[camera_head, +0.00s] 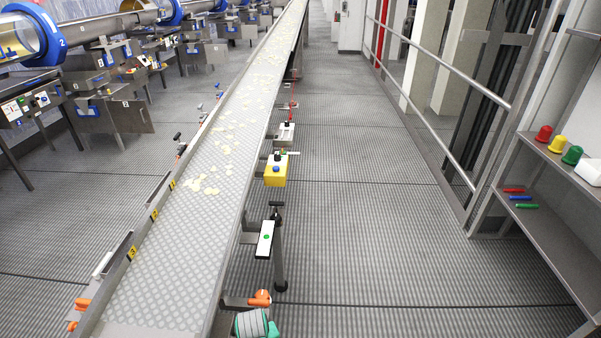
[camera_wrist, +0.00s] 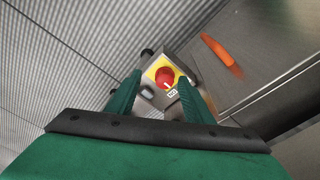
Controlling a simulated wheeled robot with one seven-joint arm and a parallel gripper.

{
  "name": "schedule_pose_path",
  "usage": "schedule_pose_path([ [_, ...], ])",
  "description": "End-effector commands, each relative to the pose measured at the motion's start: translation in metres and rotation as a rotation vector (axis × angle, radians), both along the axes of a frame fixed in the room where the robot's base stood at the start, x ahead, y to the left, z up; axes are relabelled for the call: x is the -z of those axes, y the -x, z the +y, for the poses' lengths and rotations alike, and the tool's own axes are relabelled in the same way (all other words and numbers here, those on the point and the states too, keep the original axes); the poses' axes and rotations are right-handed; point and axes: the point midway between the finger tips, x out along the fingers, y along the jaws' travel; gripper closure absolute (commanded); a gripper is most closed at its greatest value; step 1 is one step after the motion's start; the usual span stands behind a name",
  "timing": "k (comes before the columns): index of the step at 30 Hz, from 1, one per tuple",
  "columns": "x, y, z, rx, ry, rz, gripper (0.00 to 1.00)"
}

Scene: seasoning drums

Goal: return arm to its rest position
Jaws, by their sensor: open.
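My gripper (camera_wrist: 158,80) shows in the wrist view with its two green fingers spread apart and nothing held between them. A red round button (camera_wrist: 166,76) on a yellow plate sits on a grey metal box beyond the fingertips, framed between them. I cannot tell how far the fingertips are from the button. I cannot make out my gripper in the head view.
A long conveyor (camera_head: 185,250) carrying pale chips runs up the head view. A yellow box (camera_head: 275,173) and a green-button panel (camera_head: 265,238) stand along its right side. The floor (camera_head: 370,220) right of them is clear up to a railing and shelf (camera_head: 550,225). An orange object (camera_wrist: 221,54) shows beside the button box.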

Motion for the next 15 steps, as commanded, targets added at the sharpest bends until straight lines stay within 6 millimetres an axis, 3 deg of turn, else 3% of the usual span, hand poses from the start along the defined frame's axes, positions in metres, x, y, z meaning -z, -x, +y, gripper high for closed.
schedule_pose_path([
  [3,0.022,0.021,-0.015,0.035,-0.021,-0.069,0.53],
  [7,0.037,0.041,-0.029,0.073,-0.046,-0.153,0.53],
  [15,0.047,0.088,-0.059,0.152,-0.098,-0.326,0.53],
])
